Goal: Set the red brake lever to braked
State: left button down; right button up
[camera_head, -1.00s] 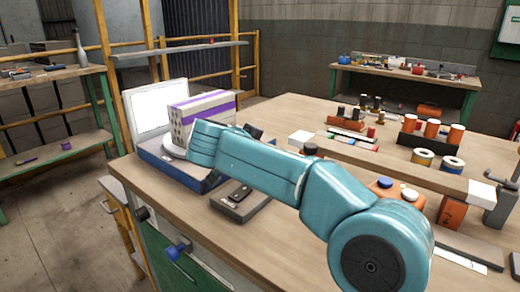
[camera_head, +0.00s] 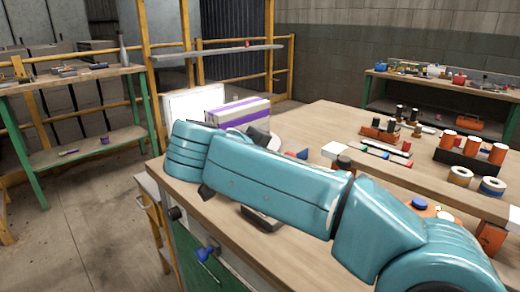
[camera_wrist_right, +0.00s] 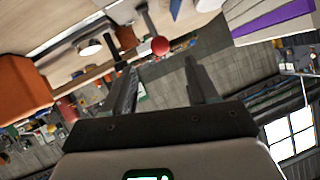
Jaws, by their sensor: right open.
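The red brake lever's round red knob (camera_wrist_right: 160,45) on a thin grey stalk shows in the right wrist view, just beyond the gap between my right gripper's fingers. My right gripper (camera_wrist_right: 161,68) is open, with nothing between its fingers. The knob appears apart from both fingertips. In the head view my teal right arm covers the lever and most of the machine around it; I cannot make out the lever there. The lever's setting cannot be told. My left gripper is not in view.
A white brick with purple stripes (camera_head: 238,112) sits behind my right arm; it also shows in the right wrist view (camera_wrist_right: 275,22). A white panel (camera_head: 190,104) stands behind it. Orange cylinders (camera_head: 497,153) and tape rolls (camera_head: 460,176) stand at the right of the bench.

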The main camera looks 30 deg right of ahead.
jog(key=v, duration=0.4)
jog(key=shift+a, duration=0.1)
jog(key=shift+a, duration=0.1)
dwell(0.4)
